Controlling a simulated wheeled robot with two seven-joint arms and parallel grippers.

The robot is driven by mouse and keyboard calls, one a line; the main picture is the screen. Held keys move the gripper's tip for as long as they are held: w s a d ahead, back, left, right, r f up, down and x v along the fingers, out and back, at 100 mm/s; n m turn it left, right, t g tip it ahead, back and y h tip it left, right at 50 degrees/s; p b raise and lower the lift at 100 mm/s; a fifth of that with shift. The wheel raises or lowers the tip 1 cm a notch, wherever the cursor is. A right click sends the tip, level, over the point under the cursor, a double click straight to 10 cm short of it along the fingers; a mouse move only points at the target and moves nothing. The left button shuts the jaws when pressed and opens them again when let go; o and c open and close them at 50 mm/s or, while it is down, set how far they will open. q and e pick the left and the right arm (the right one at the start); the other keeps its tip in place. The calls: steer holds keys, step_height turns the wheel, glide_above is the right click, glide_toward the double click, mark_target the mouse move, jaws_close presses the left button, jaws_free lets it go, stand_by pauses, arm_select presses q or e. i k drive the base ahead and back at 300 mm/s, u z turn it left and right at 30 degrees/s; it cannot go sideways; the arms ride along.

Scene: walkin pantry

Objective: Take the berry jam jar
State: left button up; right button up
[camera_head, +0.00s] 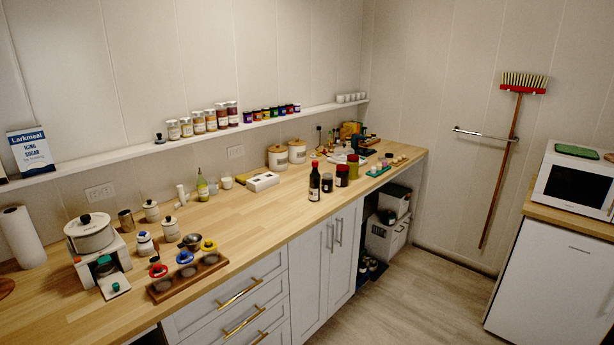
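I cannot read the labels, so I cannot tell which jar is the berry jam. On the counter, right of centre, stand a small dark jar (327,183), a dark red jar with a reddish lid (342,176) and a taller jar with a yellowish lid (353,167). They stand close together, right of a dark bottle (314,182). On the wall shelf, a row of glass jars runs from pale to dark red, with the darkest jar (232,114) at its right end. Neither of my grippers is in view.
The wooden counter (245,208) is clear in the middle. A wooden holder (188,276), canisters and a scale with a white pot (91,233) crowd its left part. The shelf (100,161) runs along the wall. Floor (400,300) is open before the cabinets; a microwave (575,182) stands right.

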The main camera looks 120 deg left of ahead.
mark_target(342, 180)
steer(key=u, duration=3.15)
steer(key=k, duration=1.3)
steer(key=z, duration=0.65)
steer(key=i, duration=3.3)
steer(key=u, duration=0.55)
steer(key=i, duration=1.7)
steer(key=u, duration=2.15)
steer(key=i, duration=1)
steer(key=u, duration=0.75)
